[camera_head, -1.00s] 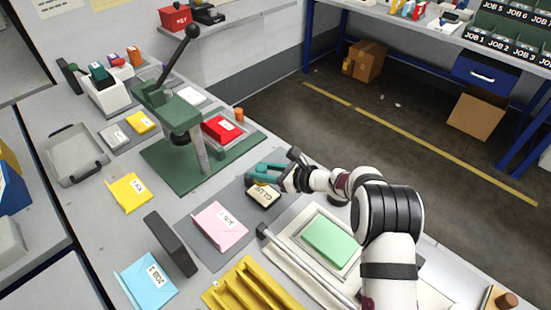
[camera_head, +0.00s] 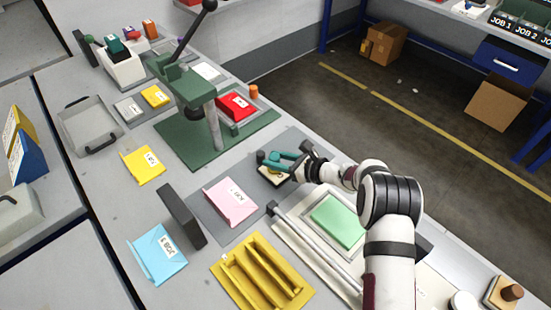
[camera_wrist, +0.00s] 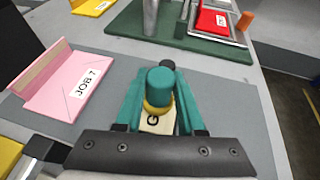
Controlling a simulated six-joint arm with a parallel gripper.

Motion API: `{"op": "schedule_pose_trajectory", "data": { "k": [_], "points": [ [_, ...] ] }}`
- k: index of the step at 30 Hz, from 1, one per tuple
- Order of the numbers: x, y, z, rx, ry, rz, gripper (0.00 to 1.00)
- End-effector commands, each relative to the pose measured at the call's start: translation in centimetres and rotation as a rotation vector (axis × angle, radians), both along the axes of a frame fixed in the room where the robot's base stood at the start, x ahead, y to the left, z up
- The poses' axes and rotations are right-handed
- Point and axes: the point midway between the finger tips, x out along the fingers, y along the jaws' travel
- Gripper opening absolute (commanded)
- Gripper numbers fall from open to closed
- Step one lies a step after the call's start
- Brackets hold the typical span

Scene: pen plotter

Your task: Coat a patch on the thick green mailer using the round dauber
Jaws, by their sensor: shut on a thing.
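The thick green mailer (camera_head: 338,221) lies flat in a pale framed bed at the front right of the bench in the head view. My gripper (camera_head: 277,160) is to the left of it and further back, over the glue pad (camera_head: 272,178). In the wrist view my gripper (camera_wrist: 160,110) has its teal fingers shut on the round dauber (camera_wrist: 160,86), which has a teal top and a yellow collar. The pale glue pad (camera_wrist: 157,124) shows below it, partly hidden. I cannot tell whether the dauber touches the pad.
A pink JOB 7 mailer (camera_head: 230,202) lies left of the pad. A green press (camera_head: 180,90) with a red mailer (camera_head: 237,106) stands behind. A dark upright block (camera_head: 182,215) and a yellow rack (camera_head: 262,276) are nearer. A metal bar (camera_head: 310,245) edges the bed.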

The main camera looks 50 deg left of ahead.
Motion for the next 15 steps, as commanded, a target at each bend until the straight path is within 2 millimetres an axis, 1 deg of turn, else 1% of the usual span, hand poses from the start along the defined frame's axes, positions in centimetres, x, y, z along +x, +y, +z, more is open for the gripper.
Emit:
{"op": "schedule_pose_trajectory", "data": {
  "k": [15],
  "points": [
    [0.03, 0.02, -0.43, 0.0, -0.001, 0.0, 0.0]
  ]
}}
